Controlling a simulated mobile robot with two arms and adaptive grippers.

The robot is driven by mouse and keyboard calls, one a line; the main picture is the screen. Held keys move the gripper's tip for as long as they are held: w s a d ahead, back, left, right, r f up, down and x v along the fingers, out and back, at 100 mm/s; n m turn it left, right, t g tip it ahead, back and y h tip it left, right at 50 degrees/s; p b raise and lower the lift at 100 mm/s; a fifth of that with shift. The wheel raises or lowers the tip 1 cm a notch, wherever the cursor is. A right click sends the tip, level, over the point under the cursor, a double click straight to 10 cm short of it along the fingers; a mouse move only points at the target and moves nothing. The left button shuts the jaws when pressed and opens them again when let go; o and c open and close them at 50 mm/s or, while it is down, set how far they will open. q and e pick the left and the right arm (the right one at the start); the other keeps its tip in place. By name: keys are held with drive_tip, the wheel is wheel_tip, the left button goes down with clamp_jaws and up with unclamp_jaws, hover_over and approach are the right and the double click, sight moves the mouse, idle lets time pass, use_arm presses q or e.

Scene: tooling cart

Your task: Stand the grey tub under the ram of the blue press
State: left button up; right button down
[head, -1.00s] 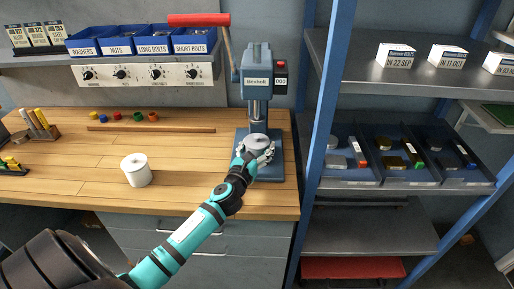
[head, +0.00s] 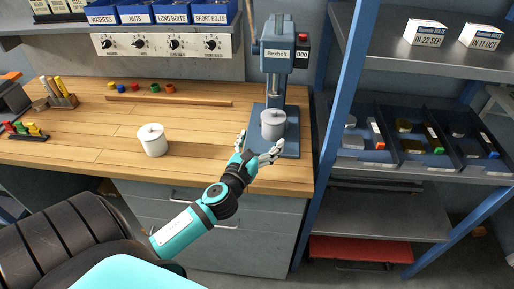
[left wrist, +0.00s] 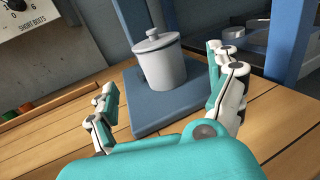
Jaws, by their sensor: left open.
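The grey tub (head: 273,125), with a knobbed lid, stands upright on the base plate (head: 291,146) of the blue press (head: 278,62), below the press head and in front of its column. The ram's tip cannot be made out. My left gripper (head: 259,148) is open at the front edge of the base plate, its fingers spread and apart from the tub. In the left wrist view the grey tub (left wrist: 162,65) shows beyond and between the open fingers, on the blue plate (left wrist: 165,108). My right gripper is not in view.
A blue shelf post (head: 338,110) rises right of the press. The bench between white tub and press is clear.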

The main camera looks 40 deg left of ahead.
use_arm(q)
drive_tip(key=shift+v, duration=1.2)
idle(0.3)
